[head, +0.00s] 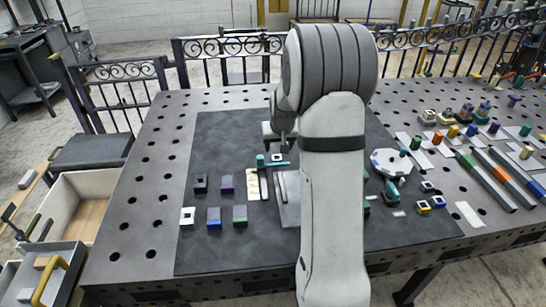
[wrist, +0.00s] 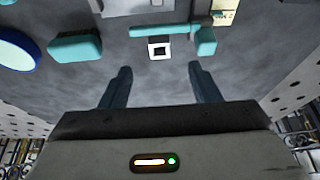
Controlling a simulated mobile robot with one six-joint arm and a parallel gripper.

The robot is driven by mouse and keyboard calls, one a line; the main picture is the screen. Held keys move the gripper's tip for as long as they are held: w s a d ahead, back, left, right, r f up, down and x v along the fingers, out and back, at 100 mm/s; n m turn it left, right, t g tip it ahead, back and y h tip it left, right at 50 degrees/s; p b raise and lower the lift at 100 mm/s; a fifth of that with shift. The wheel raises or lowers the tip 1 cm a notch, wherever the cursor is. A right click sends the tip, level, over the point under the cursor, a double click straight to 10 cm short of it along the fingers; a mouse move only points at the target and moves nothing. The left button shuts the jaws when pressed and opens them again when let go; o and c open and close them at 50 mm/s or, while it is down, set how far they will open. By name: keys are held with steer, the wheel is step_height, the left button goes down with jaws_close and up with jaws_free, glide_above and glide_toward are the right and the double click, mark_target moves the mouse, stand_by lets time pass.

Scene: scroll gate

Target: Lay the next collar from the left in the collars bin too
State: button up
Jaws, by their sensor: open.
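A small square ring, white with a dark centre, which looks like a collar (wrist: 160,50), lies flat on the dark mat against a teal bar-shaped tool (wrist: 170,30). In the head view my arm hides much of the gripper. I cannot tell which container is the collars bin.
Several small blocks, among them a purple one (head: 226,184) and a green-based one (head: 240,216), stand left on the mat. A pale labelled strip (head: 252,184) lies beside a grey plate (head: 289,208). A white octagonal piece (head: 390,162) and crowded parts fill the right.

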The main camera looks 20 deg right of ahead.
mark_target(278, 156)
steer(key=shift+w+d+f, duration=0.25)
steer(key=shift+f, duration=0.2)
steer(key=shift+w+d+f, duration=0.25)
steer(key=shift+f, duration=0.15)
steer(key=shift+a+p+x, duration=0.15)
steer(key=shift+p+x, duration=0.35)
steer(key=shift+x, duration=1.25)
steer(key=shift+a+p+x, duration=0.1)
steer(key=shift+p+x, duration=0.35)
steer(key=shift+x, duration=1.3)
steer(key=shift+c, duration=0.4)
steer(key=c, duration=1)
steer(key=shift+c, duration=0.6)
steer(key=shift+r, duration=0.1)
